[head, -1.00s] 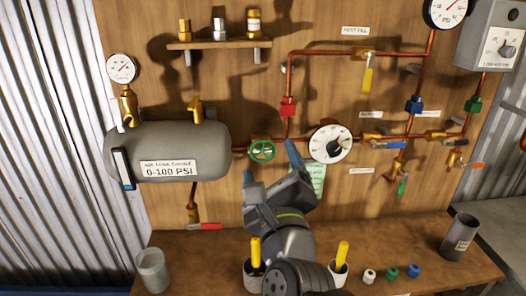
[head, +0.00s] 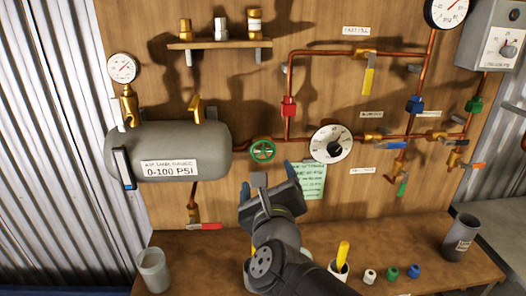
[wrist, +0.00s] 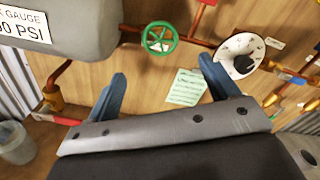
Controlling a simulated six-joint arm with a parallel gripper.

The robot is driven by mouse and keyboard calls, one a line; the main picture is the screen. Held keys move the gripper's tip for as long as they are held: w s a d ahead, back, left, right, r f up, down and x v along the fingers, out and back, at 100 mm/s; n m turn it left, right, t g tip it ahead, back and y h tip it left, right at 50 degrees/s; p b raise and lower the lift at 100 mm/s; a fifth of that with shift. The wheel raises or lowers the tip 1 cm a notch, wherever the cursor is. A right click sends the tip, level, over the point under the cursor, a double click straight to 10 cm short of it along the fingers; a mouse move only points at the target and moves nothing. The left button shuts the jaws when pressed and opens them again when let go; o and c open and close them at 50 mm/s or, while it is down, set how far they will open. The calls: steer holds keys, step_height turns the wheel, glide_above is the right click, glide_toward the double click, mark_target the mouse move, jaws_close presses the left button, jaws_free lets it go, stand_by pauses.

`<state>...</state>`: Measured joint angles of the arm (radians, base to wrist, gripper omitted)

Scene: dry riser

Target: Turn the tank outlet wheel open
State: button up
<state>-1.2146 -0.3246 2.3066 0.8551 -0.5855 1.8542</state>
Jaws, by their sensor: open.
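The green tank outlet wheel (head: 262,151) sits on the copper pipe just right of the grey tank (head: 190,143). In the wrist view the wheel (wrist: 160,38) is whole and unobstructed, beyond the fingertips and near the top middle. My gripper (head: 268,174) is open and empty, just below the wheel in the head view and apart from it. Its two blue fingers are spread wide in the wrist view (wrist: 162,72), with bare board and a green note between them.
A dial (head: 331,144) is right of the wheel, with a green note (head: 311,181) below it. A red-handled valve (head: 205,226) hangs under the tank. The bench (head: 200,262) carries cups and small coloured caps. The board directly around the wheel is clear.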

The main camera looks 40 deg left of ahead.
mark_target(263, 152)
steer(key=x, duration=1.2)
steer(key=shift+w+a, duration=0.1)
steer(key=shift+w, duration=0.05)
steer(key=shift+c, duration=0.2)
steer(key=c, duration=0.9)
